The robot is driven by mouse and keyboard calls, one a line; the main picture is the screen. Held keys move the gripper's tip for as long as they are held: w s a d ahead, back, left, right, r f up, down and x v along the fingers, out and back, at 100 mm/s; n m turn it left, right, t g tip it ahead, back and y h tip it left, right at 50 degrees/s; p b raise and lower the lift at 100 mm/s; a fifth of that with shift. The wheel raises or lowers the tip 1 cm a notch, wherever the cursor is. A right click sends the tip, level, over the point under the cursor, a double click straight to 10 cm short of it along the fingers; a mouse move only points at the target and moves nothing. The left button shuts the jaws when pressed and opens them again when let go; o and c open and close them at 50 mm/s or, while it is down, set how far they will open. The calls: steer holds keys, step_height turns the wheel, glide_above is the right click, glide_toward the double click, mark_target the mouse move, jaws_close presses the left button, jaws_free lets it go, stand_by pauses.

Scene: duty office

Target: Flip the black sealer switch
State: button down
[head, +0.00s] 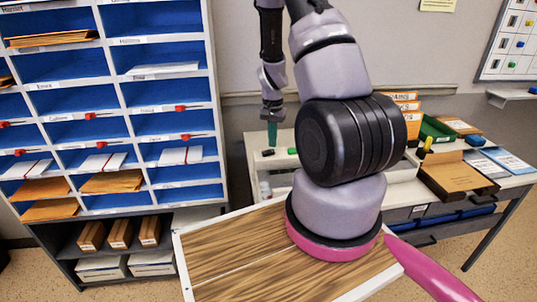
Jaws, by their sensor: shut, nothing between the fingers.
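A pale cream machine, apparently the sealer (258,141), stands on the desk behind my arm. A small black switch (267,153) sits on its top at the left, with a small green switch (291,151) to its right. My gripper (272,143) points down with teal fingers that are shut and empty. Its tips appear just above and behind the black switch in the picture; whether they touch anything cannot be told. My arm hides the right part of the machine.
A blue-backed pigeonhole cabinet (217,120) with envelopes stands at the left. On the desk at the right are a brown box (452,178), a green tray (436,128), orange files (404,98) and blue papers (506,160). A key board (512,42) hangs on the wall.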

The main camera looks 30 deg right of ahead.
mark_target(272, 150)
steer(key=shift+f, duration=1.05)
stand_by(0.7)
steer(key=shift+r, duration=3.5)
